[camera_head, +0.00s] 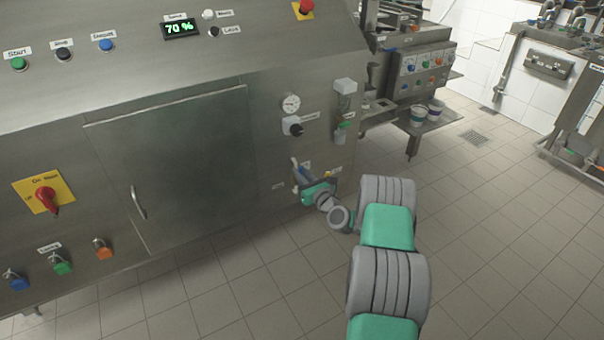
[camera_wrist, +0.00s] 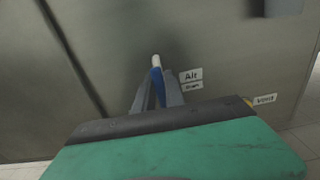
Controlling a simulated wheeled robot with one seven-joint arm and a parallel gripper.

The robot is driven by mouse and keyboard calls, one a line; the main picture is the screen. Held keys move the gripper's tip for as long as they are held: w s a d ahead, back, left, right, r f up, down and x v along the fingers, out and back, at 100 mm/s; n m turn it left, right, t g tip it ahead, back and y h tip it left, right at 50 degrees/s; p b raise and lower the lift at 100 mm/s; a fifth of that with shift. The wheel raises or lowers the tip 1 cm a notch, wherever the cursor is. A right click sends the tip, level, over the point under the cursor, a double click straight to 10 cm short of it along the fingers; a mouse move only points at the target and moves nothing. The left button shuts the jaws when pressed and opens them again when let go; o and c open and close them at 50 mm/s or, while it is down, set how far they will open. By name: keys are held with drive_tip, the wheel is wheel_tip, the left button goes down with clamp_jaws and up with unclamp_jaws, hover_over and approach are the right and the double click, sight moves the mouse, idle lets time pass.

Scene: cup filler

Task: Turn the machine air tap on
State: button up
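The air tap's lever (camera_wrist: 157,82) is blue with a white tip and stands out in front of the machine's steel panel. It also shows small in the head view (camera_head: 295,163), low on the machine's right part. A label reading "Air" (camera_wrist: 190,76) is just right of it, with a smaller label under that. My gripper (camera_wrist: 158,88) has one grey finger on each side of the blue lever, and the lever fills the narrow gap between them. The lever's base is hidden behind my gripper's body.
A "Vent" label (camera_wrist: 264,99) is to the right, its tap mostly hidden. A gauge (camera_head: 291,103) and a black knob (camera_head: 293,127) sit above on the panel. A steel door (camera_head: 180,165) is to the left. The tiled floor (camera_head: 490,240) right of the machine is clear.

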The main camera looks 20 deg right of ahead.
drive_tip(key=o, duration=0.4)
drive_tip(key=shift+s+d, duration=0.1)
drive_tip(key=s, duration=0.7)
drive_tip(key=shift+s+d+p, duration=0.3)
drive_tip(key=shift+d, duration=0.15)
